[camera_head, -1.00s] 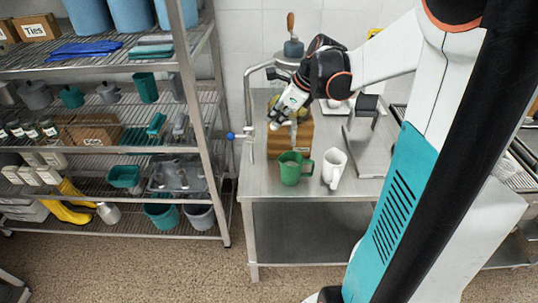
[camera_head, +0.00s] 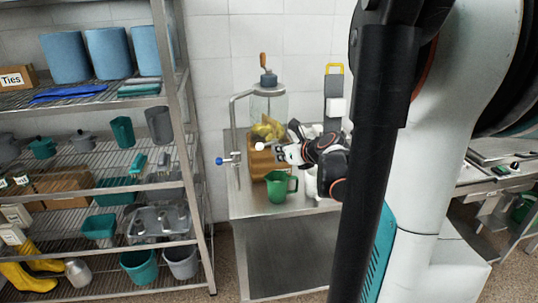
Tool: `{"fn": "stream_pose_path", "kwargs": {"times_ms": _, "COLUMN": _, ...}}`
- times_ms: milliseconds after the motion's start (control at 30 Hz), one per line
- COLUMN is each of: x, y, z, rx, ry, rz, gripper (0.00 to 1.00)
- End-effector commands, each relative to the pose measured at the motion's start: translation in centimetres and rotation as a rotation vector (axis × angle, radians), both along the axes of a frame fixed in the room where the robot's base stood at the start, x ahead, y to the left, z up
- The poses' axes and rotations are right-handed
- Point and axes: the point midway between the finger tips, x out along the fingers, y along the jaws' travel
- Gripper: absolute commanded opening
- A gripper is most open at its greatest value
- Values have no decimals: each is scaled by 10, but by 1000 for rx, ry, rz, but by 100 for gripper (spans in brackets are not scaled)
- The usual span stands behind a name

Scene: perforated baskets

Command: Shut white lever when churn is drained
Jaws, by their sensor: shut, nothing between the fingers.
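The churn (camera_head: 268,107) is a clear jar with a grey-blue lid and wooden handle, standing on a brown wooden block (camera_head: 258,166). Yellow lumps lie in its lower part; I see no clear liquid level at this size. A white round knob (camera_head: 259,147), which looks like the end of the white lever, shows in front of the block. My gripper (camera_head: 279,154) is shut and empty, just right of this knob; I cannot tell whether they touch. A green jug (camera_head: 277,188) stands below on the steel table. The tap outlet is hidden by my gripper.
A white jug (camera_head: 311,185) stands right of the green one, partly hidden by my arm. A loaded wire shelf (camera_head: 185,150) stands at left.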

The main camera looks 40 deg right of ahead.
Motion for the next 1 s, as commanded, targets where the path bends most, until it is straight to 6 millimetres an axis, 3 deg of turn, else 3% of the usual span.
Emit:
{"fn": "stream_pose_path", "kwargs": {"times_ms": 167, "x": 31, "y": -5, "z": -19, "rx": -1, "ry": 0, "rz": 3, "gripper": 0}}
{"fn": "stream_pose_path", "kwargs": {"times_ms": 400, "x": 59, "y": -10, "z": -22, "rx": -2, "ry": 1, "rz": 2, "gripper": 0}}
{"fn": "stream_pose_path", "kwargs": {"times_ms": 1000, "x": 73, "y": -7, "z": -21, "rx": -2, "ry": 1, "rz": 2, "gripper": 0}}
